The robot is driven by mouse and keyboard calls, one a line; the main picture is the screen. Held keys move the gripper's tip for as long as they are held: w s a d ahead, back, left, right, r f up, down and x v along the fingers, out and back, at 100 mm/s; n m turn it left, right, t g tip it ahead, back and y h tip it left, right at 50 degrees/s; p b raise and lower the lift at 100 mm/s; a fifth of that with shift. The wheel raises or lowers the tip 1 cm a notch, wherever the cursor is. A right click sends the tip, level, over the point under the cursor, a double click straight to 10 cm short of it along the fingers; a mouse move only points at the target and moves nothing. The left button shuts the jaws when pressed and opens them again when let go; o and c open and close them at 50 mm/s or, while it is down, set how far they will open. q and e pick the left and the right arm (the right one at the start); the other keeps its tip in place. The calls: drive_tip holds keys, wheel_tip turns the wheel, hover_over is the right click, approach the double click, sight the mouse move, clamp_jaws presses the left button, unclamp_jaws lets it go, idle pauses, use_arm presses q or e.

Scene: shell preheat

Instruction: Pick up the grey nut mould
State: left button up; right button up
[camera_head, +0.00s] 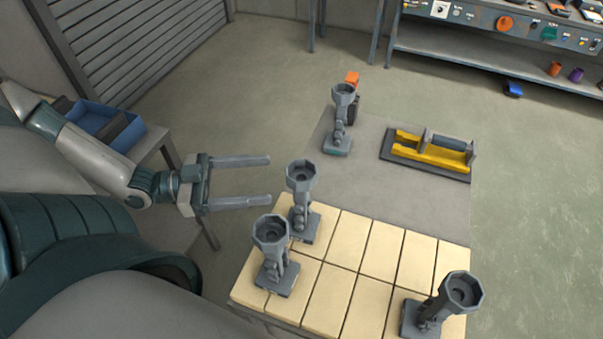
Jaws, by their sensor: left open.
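Several alike grey pieces, each with an octagonal cup on a jointed stem and flat base, look like nut moulds; I cannot tell which one is meant. One grey mould (301,178) stands at the tiled area's back left corner, another (271,235) in front of it, and a third (459,292) at the front right, its cup tilted right. One more (342,98) stands at the back on the grey tabletop. My left gripper (270,181) is open and empty. Its fingers point right, just left of the back left mould in the picture. My right gripper is out of view.
The table has cream tiles (348,262) in front and a bare grey top (360,195) behind. A yellow and grey tool (430,152) lies on a dark plate at the back right. A blue bin (100,125) stands at left. An orange-topped item (352,79) is partly hidden behind the back mould.

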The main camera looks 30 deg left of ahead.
sight(314, 173)
use_arm(q)
drive_tip(key=b+x, duration=0.5)
drive_tip(key=x, duration=0.2)
drive_tip(key=shift+w+d, duration=0.2)
drive_tip(key=shift+w, duration=0.15)
drive_tip(key=shift+w+d, duration=0.15)
drive_tip(key=shift+w, duration=0.05)
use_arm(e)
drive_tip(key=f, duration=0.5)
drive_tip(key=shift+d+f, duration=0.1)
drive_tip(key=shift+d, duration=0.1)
use_arm(q)
drive_tip(key=shift+w+d, duration=0.15)
drive_tip(key=shift+d, duration=0.05)
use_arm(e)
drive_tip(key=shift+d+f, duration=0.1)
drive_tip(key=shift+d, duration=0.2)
use_arm(q)
drive_tip(key=shift+b+x, duration=0.55)
drive_tip(key=shift+x, duration=1.25)
drive_tip(key=shift+w+d, duration=0.35)
drive_tip(key=shift+d, duration=0.1)
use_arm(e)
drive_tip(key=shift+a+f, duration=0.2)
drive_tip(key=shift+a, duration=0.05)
